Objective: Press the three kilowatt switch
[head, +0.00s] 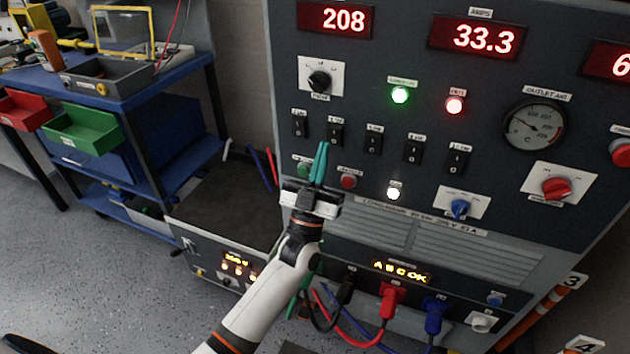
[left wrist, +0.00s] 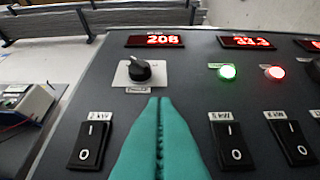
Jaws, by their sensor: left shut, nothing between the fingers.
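A row of black rocker switches runs across the dark panel. The second from the left in the head view, just right of my left fingertips, is the three kilowatt switch (head: 335,134); its label is too small to read there. In the left wrist view, the switch marked 2 kW (left wrist: 91,144) is left of my fingers and the one marked 5 kW (left wrist: 231,146) is right of them. The fingers hide the switch between. My left gripper (head: 321,148) is shut and empty, its teal fingers (left wrist: 159,105) pointing at the panel. Contact cannot be told. My right gripper is not in view.
Above the switches are a black selector knob (head: 319,80), a lit green lamp (head: 400,95) and a red lamp (head: 454,104). Below are a green button (head: 304,170) and a red button (head: 348,182). A blue cart (head: 150,95) stands left.

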